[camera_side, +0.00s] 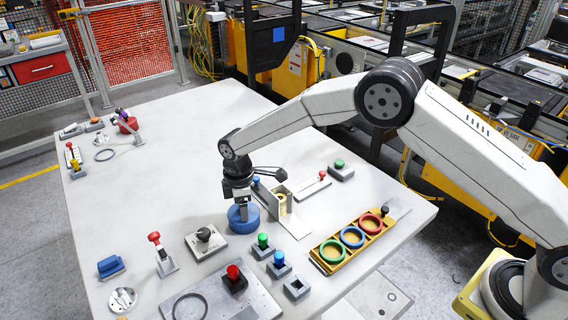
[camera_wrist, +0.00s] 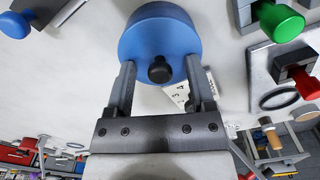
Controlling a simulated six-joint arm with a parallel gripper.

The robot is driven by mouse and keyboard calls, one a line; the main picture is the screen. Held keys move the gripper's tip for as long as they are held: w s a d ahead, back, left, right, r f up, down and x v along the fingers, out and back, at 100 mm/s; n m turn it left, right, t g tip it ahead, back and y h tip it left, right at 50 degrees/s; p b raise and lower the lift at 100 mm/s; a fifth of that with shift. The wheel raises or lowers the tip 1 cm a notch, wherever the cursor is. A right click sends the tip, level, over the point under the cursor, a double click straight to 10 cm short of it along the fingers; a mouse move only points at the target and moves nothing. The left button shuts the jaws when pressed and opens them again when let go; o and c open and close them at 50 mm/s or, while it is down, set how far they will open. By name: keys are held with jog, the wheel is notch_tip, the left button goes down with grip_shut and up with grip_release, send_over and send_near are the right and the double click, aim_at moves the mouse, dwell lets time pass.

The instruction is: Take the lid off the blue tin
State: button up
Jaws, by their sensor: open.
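The blue tin (camera_side: 243,218) stands upright on the white table, near its middle front in the side view. In the wrist view the round blue top of the tin (camera_wrist: 160,25) shows from above, with a dark knob (camera_wrist: 160,70) on it. The lid appears to be on; its seam with the body cannot be made out. My gripper (camera_side: 241,206) points down at the top of the tin. In the wrist view my gripper (camera_wrist: 160,65) is open, with one finger on each side of the knob and a gap to it on both sides.
A grey plate with a black knob (camera_side: 206,241) lies left of the tin. Green (camera_side: 263,241), blue (camera_side: 279,258) and red (camera_side: 234,273) buttons stand in front. A metal bracket (camera_side: 290,214) and a yellow tray with coloured rings (camera_side: 329,266) are to the right. The table's back middle is clear.

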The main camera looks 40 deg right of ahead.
grip_shut()
jog(key=shift+r, duration=0.2)
jog(key=shift+r, duration=0.5)
notch_tip(320, 180, up, 2)
jog(key=s+d+r, duration=0.4)
jog(key=s+r, duration=0.5)
jog(key=s, duration=0.4)
jog(key=shift+s+r, duration=0.2)
jog(key=shift+r, duration=0.1)
